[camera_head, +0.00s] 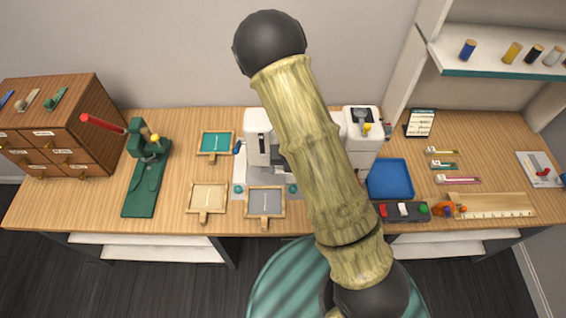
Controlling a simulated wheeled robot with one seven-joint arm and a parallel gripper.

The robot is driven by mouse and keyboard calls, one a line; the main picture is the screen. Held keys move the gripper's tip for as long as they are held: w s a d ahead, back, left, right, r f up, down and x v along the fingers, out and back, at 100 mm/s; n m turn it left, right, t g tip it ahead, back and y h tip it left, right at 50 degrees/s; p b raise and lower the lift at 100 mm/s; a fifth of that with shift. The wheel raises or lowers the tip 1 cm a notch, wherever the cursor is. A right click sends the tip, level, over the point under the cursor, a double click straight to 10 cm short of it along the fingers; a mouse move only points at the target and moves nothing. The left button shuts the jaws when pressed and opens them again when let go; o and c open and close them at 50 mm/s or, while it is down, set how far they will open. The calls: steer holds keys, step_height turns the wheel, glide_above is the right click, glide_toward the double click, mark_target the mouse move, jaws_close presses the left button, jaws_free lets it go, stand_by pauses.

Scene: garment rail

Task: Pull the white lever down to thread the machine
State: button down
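The white machine (257,122) stands on the table at the middle. My arm crosses in front of it and hides its centre. Its right part (362,150) shows a dark top panel with a yellow knob (367,127). A small blue part (238,147) sticks out at its left side. I cannot make out a white lever on the machine for certain; a small white piece (403,209) sits on a dark control box (388,213) in front. My gripper is not in view; only arm links and dark joints show.
A green press (145,190) with a red handle (103,124) and a wooden drawer cabinet stand left. A blue tray (390,179), rulers and cards lie right. A shelf (500,72) holds thread spools. A green striped stool (285,285) stands in front.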

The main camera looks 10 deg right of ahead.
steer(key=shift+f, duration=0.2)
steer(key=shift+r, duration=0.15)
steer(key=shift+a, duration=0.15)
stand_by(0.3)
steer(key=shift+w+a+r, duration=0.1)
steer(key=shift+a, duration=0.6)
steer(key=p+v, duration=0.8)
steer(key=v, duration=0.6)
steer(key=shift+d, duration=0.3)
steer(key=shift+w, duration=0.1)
